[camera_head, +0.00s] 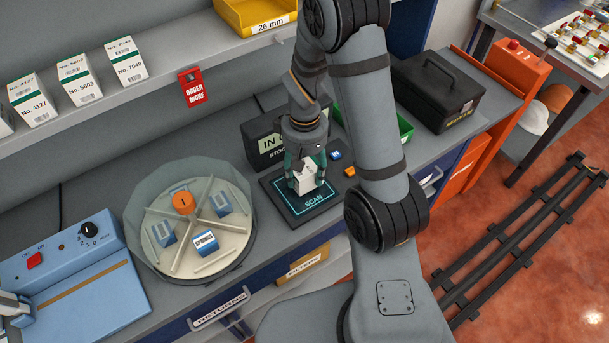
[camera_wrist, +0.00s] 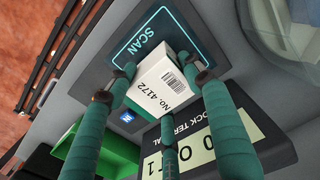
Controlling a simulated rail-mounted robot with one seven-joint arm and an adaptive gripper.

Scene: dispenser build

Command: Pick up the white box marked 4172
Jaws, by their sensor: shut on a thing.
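The white box marked No. 4172 (camera_wrist: 162,88) shows its label and barcode in the wrist view. My gripper (camera_wrist: 160,80) has its green fingers closed around the box. In the head view the white box (camera_head: 304,178) is between the fingers of my gripper (camera_head: 305,172), over the black scan pad (camera_head: 309,211). I cannot tell whether the box touches the pad. The fingers partly hide the box's sides.
A display terminal (camera_head: 262,143) stands right behind the pad. A round divided tray (camera_head: 165,265) with small blue boxes is to the left. Blue and orange buttons (camera_head: 349,171) are on the right. White boxes numbered 4127, 5603 and 7049 (camera_head: 126,62) stand on the shelf.

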